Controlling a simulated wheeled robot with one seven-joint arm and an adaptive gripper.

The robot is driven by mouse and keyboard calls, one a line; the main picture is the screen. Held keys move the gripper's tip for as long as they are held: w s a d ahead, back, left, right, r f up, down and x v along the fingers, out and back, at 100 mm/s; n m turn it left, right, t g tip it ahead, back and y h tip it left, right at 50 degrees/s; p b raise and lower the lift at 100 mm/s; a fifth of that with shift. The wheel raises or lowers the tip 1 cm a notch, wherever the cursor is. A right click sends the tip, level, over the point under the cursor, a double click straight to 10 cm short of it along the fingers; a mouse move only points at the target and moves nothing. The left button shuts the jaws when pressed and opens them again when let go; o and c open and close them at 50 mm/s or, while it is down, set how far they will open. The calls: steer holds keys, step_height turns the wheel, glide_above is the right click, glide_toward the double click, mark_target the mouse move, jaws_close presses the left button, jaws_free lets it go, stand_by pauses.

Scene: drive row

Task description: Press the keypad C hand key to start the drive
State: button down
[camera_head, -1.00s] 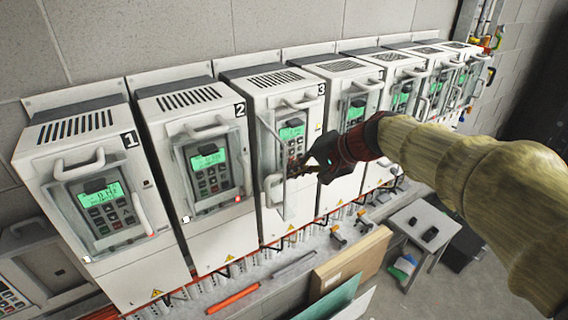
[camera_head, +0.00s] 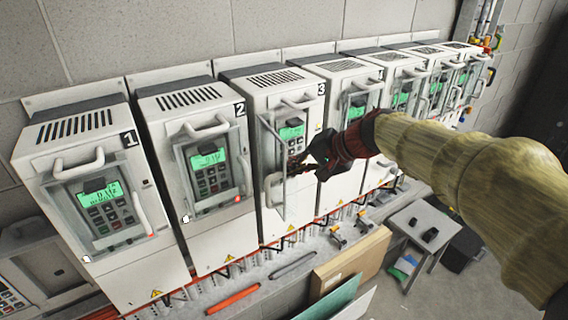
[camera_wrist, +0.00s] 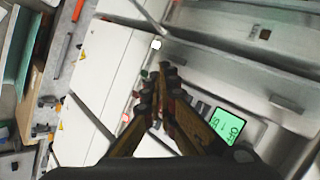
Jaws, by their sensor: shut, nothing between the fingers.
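In the head view the drive marked 3 (camera_head: 283,84) has its clear keypad cover (camera_head: 270,200) swung open. Its keypad shows a lit green display (camera_head: 291,132); the keys below are largely hidden by my gripper. My gripper (camera_head: 293,166) is shut and empty, its tips in front of this keypad's lower part. Contact with a key cannot be told. In the wrist view the shut fingers (camera_wrist: 163,88) reach over the drive front, with a green display (camera_wrist: 228,125) reading OFF beside them. No letter C is readable on any keypad.
Drives 1 (camera_head: 75,128) and 2 (camera_head: 187,100) stand at left with covers over their keypads. More drives continue to the right. A small grey table (camera_head: 425,225) stands at right.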

steer(key=shift+w+a, duration=0.2)
steer(key=shift+w, duration=0.1)
stand_by(0.5)
steer(key=shift+s+d, duration=0.1)
steer(key=shift+s, duration=0.05)
steer(key=shift+s+d+b, duration=0.35)
steer(key=shift+s+b, duration=0.15)
steer(key=shift+b, duration=0.05)
steer(key=s+d, duration=0.1)
steer(key=s+d+b, duration=0.1)
steer(key=s+b, duration=0.1)
steer(key=s, duration=0.1)
steer(key=shift+s+d, duration=0.1)
steer(key=shift+d, duration=0.3)
stand_by(3.5)
